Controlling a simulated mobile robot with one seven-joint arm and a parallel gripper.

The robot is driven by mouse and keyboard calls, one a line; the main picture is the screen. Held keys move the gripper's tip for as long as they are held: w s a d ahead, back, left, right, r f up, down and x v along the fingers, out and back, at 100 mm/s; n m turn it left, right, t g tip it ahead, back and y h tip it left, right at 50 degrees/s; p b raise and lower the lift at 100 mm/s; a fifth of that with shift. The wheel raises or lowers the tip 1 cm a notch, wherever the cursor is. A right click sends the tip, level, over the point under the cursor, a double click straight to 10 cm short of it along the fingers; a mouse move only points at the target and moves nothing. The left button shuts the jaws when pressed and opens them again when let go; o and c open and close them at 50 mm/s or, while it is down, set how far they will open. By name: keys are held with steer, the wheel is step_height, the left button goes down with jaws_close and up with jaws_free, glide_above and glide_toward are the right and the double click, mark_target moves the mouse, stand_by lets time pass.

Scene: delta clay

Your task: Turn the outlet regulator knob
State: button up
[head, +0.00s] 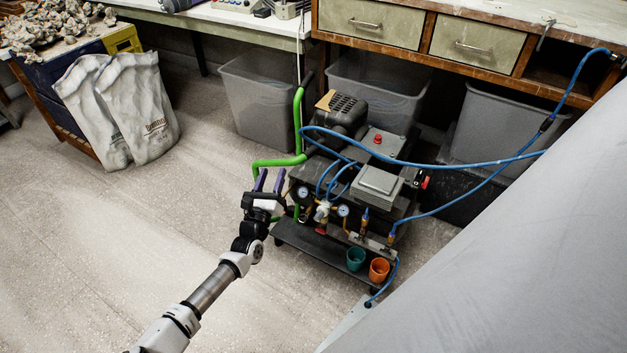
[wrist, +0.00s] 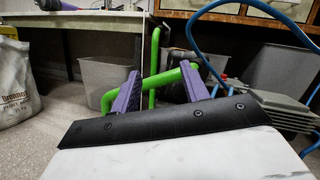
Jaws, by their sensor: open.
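The pump unit (head: 385,181) stands low on a dark frame under the bench. At its front are two round gauges, a left one (head: 303,192) and a right one (head: 343,211), with a pale regulator body (head: 322,211) between them. A small red knob (head: 321,230) sits just below it. I cannot tell which part is the outlet regulator knob. My gripper (head: 271,180) is open and empty, left of the gauges and apart from them. In the wrist view its purple fingers (wrist: 160,80) stand apart, with the green pipe (wrist: 155,80) behind them.
The green pipe (head: 298,125) rises behind my gripper. Blue hoses (head: 425,163) cross the unit and run right. A teal cup (head: 356,258) and an orange cup (head: 379,269) are at the lower front. Grey bins (head: 262,100) stand behind.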

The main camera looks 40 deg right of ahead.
mark_target(316, 219)
steer(key=s+a+f+m+g+b, duration=0.1)
steer(key=s+f+m+g, duration=0.4)
steer(key=f, duration=0.5)
steer(key=s+a+f+m+g+b, duration=0.1)
steer(key=s+a+f+m+g, duration=0.15)
steer(key=s+f, duration=0.6)
steer(key=shift+m+t, duration=0.25)
steer(key=shift+m, duration=0.2)
steer(key=x, duration=0.5)
steer(key=w+f+b+x, duration=0.1)
steer(key=x, duration=0.4)
steer(key=f+b+x, duration=0.1)
steer(key=x, duration=0.4)
steer(key=shift+w+a+f, duration=0.2)
steer(key=shift+w+a, duration=0.1)
steer(key=shift+c, duration=0.4)
steer(key=c, duration=0.9)
steer(key=shift+m, duration=0.3)
